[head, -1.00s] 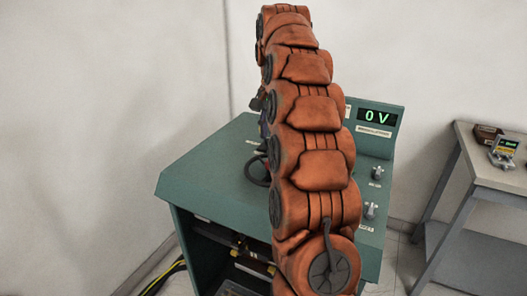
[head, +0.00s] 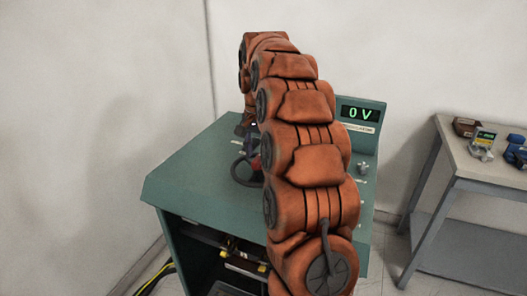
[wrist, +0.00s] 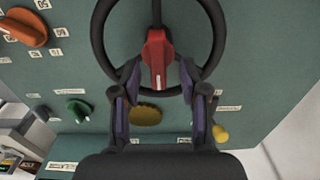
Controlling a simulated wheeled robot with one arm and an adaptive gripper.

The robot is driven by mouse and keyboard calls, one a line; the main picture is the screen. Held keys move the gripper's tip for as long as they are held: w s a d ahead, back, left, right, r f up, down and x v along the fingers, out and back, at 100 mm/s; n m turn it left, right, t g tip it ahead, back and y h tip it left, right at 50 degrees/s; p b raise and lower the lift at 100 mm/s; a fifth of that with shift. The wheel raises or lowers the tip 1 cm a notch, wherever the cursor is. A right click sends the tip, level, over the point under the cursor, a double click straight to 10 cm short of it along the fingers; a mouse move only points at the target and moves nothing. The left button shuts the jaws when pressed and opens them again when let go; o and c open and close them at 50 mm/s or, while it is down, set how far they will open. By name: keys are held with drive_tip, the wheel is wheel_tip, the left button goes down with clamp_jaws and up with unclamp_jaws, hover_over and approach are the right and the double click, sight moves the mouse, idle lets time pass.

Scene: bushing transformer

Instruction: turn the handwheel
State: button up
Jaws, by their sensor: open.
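The handwheel (wrist: 215,55) has a black rim and a red piece (wrist: 158,55) at its middle. It fills the top centre of the wrist view. In the head view a dark part of its rim (head: 237,172) shows left of my arm, the rest being hidden. My gripper (wrist: 160,72) is open, with one finger at each side of the lower rim in the wrist view. The fingertips overlap the rim in the picture; I cannot tell whether they touch it. Nothing is held between them.
The green console (head: 190,165) carries a display (head: 360,113) reading 0 V. The wrist view shows an orange knob (wrist: 25,28), a green knob (wrist: 78,109) and a yellow knob (wrist: 220,134) nearby. A grey side table (head: 455,150) with several devices stands at the right.

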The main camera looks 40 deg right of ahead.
drive_tip(key=shift+f, duration=0.65)
clamp_jaws()
